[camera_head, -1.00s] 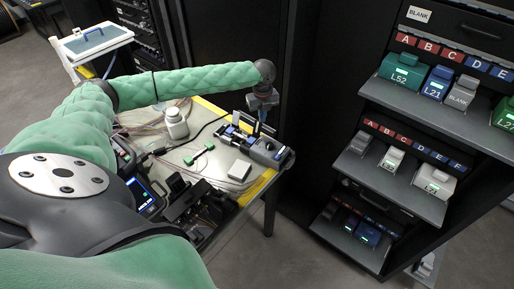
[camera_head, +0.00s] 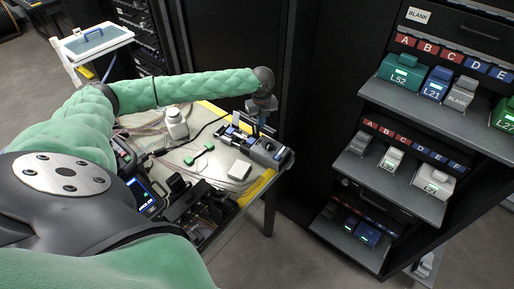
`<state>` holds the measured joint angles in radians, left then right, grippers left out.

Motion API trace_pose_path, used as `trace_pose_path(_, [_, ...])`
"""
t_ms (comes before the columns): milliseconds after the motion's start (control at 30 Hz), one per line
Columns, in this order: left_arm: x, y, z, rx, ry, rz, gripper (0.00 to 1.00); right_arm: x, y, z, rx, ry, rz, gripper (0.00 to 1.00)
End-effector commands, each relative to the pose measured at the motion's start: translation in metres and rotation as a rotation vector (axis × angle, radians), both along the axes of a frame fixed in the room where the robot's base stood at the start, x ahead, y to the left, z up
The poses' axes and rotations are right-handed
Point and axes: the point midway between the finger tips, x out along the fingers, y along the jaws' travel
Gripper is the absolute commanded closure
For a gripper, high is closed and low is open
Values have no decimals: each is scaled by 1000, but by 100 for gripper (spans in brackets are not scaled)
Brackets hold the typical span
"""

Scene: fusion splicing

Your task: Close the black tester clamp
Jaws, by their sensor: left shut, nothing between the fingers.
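The tester (camera_head: 268,152) is a grey and black device on the far right corner of the work table. Its black clamp (camera_head: 238,130) seems to be the dark part at its left end; it is small, and I cannot tell whether it is open. My left gripper (camera_head: 257,131) points down just above the tester, its fingers shut and empty. I cannot tell whether the fingertips touch the tester. My right gripper is out of view.
The table (camera_head: 256,187) has a yellow-striped edge. It holds a white bottle (camera_head: 177,124), a green connector piece (camera_head: 199,155), a white box (camera_head: 239,170), cables and a device with a lit screen (camera_head: 143,196). A rack with labelled modules (camera_head: 404,70) stands at right.

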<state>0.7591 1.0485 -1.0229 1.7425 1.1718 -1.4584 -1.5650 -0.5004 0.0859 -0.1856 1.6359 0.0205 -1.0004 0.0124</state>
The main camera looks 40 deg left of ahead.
Motion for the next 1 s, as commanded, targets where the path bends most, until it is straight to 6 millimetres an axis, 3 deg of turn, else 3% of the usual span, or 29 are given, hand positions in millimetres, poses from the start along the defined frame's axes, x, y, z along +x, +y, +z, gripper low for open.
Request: trace_pose_path(1000, [-37, 0, 3, 1, -1, 1, 100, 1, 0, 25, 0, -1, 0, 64])
